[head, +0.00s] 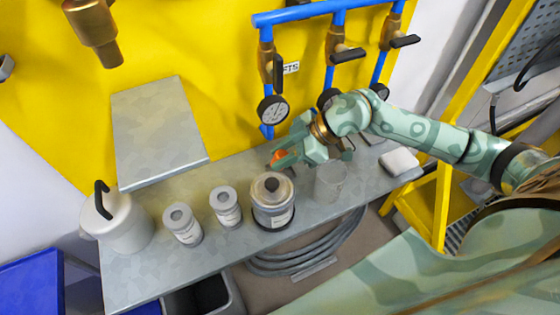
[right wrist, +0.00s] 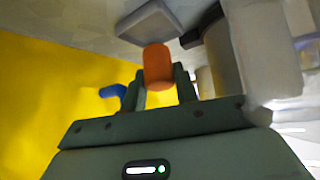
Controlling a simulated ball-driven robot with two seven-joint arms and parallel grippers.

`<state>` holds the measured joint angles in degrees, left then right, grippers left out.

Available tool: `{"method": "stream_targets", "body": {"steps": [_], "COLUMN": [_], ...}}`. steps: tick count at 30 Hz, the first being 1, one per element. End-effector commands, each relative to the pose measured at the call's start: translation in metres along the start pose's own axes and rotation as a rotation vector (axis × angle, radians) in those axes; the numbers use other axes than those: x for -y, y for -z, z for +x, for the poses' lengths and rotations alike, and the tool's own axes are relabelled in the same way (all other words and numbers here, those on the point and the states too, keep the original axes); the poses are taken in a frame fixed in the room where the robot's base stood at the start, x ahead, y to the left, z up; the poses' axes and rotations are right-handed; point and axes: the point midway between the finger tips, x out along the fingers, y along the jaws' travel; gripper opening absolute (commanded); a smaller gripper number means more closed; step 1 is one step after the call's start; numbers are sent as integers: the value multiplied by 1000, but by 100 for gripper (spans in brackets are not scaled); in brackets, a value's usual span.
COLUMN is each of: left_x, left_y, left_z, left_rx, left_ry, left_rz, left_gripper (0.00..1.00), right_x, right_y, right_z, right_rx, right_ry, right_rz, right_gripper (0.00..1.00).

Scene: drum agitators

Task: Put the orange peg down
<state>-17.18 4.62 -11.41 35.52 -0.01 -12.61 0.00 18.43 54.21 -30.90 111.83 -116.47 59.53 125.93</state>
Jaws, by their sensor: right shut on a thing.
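The orange peg (head: 279,156) is in my right gripper (head: 283,159), above the back part of the grey metal bench (head: 150,272). In the right wrist view the peg (right wrist: 158,67) is a short orange cylinder between the two dark fingers of the right gripper (right wrist: 160,82), which is shut on it. The peg's far end sticks out past the fingertips. I cannot tell how high it is above the bench. My left gripper is not in view.
A lidded grey pot (head: 273,203), a clear beaker (head: 330,181) and two small grey canisters (head: 183,226) (head: 226,207) stand on the bench. A white jug (head: 117,223) is at left. Blue pipes with gauges (head: 273,110) run behind the gripper. The front-left bench is clear.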

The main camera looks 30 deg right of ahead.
Motion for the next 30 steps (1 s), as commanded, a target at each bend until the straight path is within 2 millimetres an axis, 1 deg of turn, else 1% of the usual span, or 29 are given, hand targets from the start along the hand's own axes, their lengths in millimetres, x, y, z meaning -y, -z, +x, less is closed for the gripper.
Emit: {"method": "stream_targets", "body": {"steps": [2,6,7,8,9,12,24,25,26,27,30], "left_x": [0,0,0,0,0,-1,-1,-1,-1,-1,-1], "left_y": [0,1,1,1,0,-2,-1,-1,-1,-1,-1], "left_z": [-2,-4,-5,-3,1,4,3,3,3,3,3], "left_rx": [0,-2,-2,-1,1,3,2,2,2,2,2], "left_ry": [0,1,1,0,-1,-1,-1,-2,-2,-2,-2], "left_rz": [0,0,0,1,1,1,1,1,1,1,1], "left_gripper": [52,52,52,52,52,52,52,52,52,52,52], "right_x": [-2,-1,-2,-1,0,0,0,0,0,0,0], "right_y": [6,8,9,4,-7,-15,-18,-18,-18,-18,-18], "right_z": [-1,0,0,4,12,19,22,22,22,22,22], "right_rx": [91,258,288,307,305,302,298,298,298,298,298], "right_ry": [-3,-2,-3,-2,2,1,1,1,1,1,1], "right_rz": [-10,-7,-8,-3,3,2,1,1,1,1,1], "right_gripper": [7,7,7,7,7,7,7,38,46,51,51]}}
